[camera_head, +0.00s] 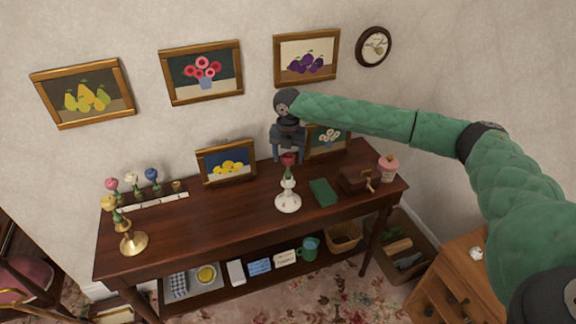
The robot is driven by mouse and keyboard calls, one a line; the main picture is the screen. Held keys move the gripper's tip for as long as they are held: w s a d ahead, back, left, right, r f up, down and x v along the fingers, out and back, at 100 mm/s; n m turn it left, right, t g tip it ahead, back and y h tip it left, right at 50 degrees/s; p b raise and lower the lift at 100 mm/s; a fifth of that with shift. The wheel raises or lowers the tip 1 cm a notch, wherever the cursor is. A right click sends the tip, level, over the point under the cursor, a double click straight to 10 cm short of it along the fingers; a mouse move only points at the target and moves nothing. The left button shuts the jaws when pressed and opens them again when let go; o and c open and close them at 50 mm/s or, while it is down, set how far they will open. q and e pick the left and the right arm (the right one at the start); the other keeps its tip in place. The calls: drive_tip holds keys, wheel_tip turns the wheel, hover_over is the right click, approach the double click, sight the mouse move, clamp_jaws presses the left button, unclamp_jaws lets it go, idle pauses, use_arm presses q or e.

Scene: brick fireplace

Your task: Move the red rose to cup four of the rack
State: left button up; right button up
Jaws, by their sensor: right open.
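The red rose (288,160) stands upright in a white vase (288,198) near the middle of the dark wooden table. My right gripper (289,157) is open, pointing down, with its fingers on either side of the rose's head in the picture; I cannot tell whether they touch it or are behind it. The white rack (150,202) lies at the table's left. It holds a pink rose (112,184), a white rose (131,179) and a blue rose (151,174). Its rightmost cup (177,187) looks empty. My left gripper is out of view.
A brass holder (133,243) with a yellow rose (108,203) stands front left. Framed pictures of lemons (227,164) and flowers (330,139) stand at the back. A green book (323,192), brown box (354,180) and pink jar (389,168) are right. The table's middle-left is clear.

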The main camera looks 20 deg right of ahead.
drive_tip(key=shift+p, duration=0.45)
idle(0.3)
drive_tip(key=c, duration=0.8)
